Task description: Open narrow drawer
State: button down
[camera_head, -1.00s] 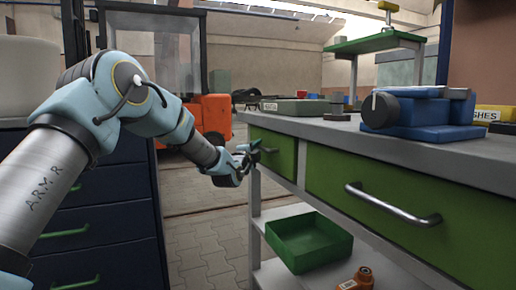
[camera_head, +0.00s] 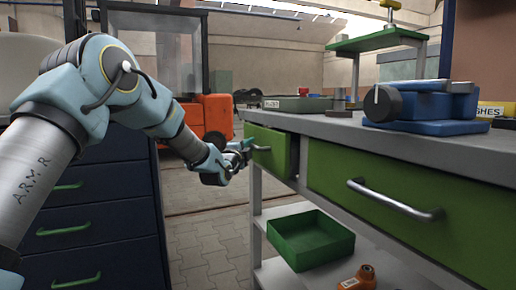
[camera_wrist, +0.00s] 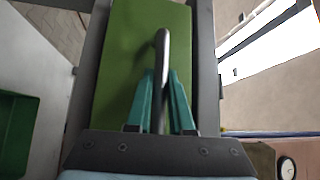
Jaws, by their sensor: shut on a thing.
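The narrow drawer (camera_head: 268,152) is the small green one at the left end of the workbench. Its front stands out from the bench frame, and a dark gap shows along its right side, so it is partly open. My gripper (camera_head: 247,146) is at the drawer's front. In the wrist view, the two teal fingers of my gripper (camera_wrist: 160,98) are shut on the dark bar handle (camera_wrist: 162,52), one on each side. The green drawer front (camera_wrist: 118,60) fills the middle of that view. The drawer's inside is hidden.
A wide green drawer (camera_head: 415,190) with a metal handle is closed on the right. A green tray (camera_head: 310,240) sits on the shelf below. A blue vise (camera_head: 425,108) stands on the bench. A dark blue cabinet (camera_head: 100,210) is behind my arm, with open floor between.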

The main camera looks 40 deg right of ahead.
jog(key=w+a+b, duration=0.2)
jog(key=w+a, duration=0.1)
jog(key=a, duration=0.5)
jog(key=w+a+b, duration=0.2)
jog(key=w+a, duration=0.1)
jog(key=a, duration=0.5)
jog(key=shift+w+a+b, duration=0.2)
jog(key=shift+a+b, duration=0.05)
jog(key=shift+b, duration=0.05)
jog(key=shift+f, duration=0.1)
jog(key=c, duration=0.8)
grip_release()
jog(key=shift+a, duration=0.1)
jog(key=p+v, duration=0.1)
jog(key=v, duration=0.9)
jog(key=shift+s+a, duration=0.2)
jog(key=shift+a, duration=0.1)
